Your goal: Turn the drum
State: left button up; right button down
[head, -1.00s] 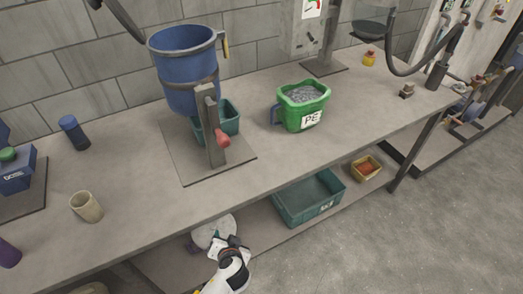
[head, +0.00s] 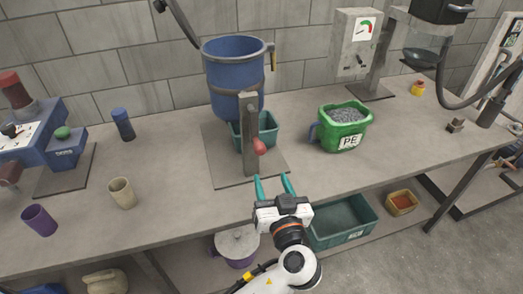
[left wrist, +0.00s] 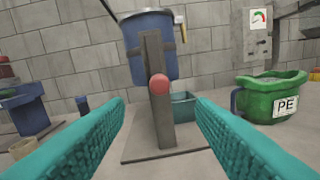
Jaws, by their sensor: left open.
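The blue drum (head: 231,77) hangs upright on a grey post stand (head: 249,135) on the bench. A red knob (head: 260,146) sticks out from the front of the post. My left gripper (head: 273,187) is open and empty, with its teal fingers pointing at the stand from the bench's front edge. In the left wrist view the red knob (left wrist: 159,85) lies between the two fingers, farther off and apart from them, with the drum (left wrist: 150,48) above and behind it. My right gripper is not in view.
A teal bin (head: 268,129) stands under the drum. A green PE tub (head: 343,126) of grey pellets stands to the right. A beige cup (head: 122,193) and a blue machine (head: 62,150) are to the left.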

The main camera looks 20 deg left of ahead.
aim_at(261, 152)
pick_arm(q)
jog(key=p+x, duration=0.3)
jog(key=x, duration=0.8)
jog(key=shift+r+p, duration=0.1)
jog(key=shift+p, duration=0.2)
jog(key=shift+w+a, duration=0.35)
jog(key=shift+w, duration=0.05)
grip_shut()
